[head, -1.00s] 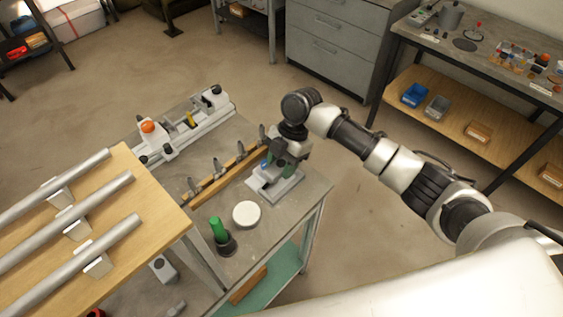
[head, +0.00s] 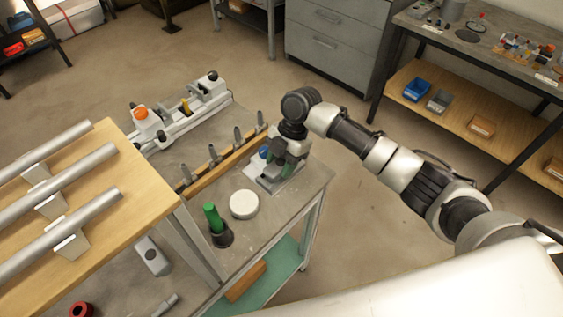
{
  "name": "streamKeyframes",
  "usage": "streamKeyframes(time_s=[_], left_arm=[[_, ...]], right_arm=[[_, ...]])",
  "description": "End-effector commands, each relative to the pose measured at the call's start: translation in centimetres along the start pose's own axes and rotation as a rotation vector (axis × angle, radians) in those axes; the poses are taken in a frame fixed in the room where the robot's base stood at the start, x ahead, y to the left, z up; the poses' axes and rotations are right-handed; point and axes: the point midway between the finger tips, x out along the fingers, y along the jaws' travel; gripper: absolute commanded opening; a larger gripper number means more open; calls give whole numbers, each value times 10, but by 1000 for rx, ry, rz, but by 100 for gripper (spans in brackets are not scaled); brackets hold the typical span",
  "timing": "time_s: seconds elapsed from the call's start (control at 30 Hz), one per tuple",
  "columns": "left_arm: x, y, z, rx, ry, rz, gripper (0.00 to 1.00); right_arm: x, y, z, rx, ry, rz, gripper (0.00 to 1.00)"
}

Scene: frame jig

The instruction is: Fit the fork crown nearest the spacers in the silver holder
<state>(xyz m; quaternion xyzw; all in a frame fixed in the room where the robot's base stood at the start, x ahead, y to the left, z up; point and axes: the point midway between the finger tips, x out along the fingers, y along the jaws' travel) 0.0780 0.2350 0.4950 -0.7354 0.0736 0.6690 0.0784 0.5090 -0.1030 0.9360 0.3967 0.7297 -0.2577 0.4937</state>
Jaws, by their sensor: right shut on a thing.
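My right gripper (head: 284,152) is over the small silver holder (head: 284,184) near the right corner of the grey bench. It is shut on a part, apparently a fork crown, that is mostly hidden by the gripper; I cannot tell whether it touches the holder. A blue knob (head: 264,151) shows beside the gripper. Several grey upright parts, which look like fork crowns (head: 213,155), stand in a row along a wooden rack (head: 222,163) left of the gripper. I cannot clearly pick out the spacers. My left gripper is out of view.
A white round disc (head: 244,204) and a green-handled thing in a dark cup (head: 213,217) stand in front of the rack. A long silver jig with an orange knob (head: 140,113) lies behind it. A wooden table with silver tubes (head: 62,221) is at left.

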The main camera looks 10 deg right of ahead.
Motion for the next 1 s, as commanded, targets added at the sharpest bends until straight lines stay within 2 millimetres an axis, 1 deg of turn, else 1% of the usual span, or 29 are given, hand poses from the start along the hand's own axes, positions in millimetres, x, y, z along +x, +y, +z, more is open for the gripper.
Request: streamKeyframes(time_s=[0.03,0.07,0.1,0.17,0.2,0.23,0.47,0.6,0.63,0.7,1.0], left_arm=[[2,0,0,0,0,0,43],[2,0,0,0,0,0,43],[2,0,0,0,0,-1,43],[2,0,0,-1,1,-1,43],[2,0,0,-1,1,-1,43],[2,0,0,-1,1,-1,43],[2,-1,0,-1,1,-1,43],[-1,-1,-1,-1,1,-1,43],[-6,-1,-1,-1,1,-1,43],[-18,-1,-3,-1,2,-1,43],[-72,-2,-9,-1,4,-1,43]], right_arm=[[12,-5,2,7,2,-19,14],[13,-5,2,8,2,-19,14],[13,-5,2,8,2,-19,44],[13,-5,2,9,1,-20,53],[13,-5,2,9,1,-20,59],[13,-5,3,9,1,-20,62],[13,-5,3,10,1,-21,62],[5,-6,0,11,0,-21,63],[0,-6,-2,11,0,-21,65],[-11,-5,-7,10,1,-20,72],[-69,-2,-31,5,2,-11,72]])
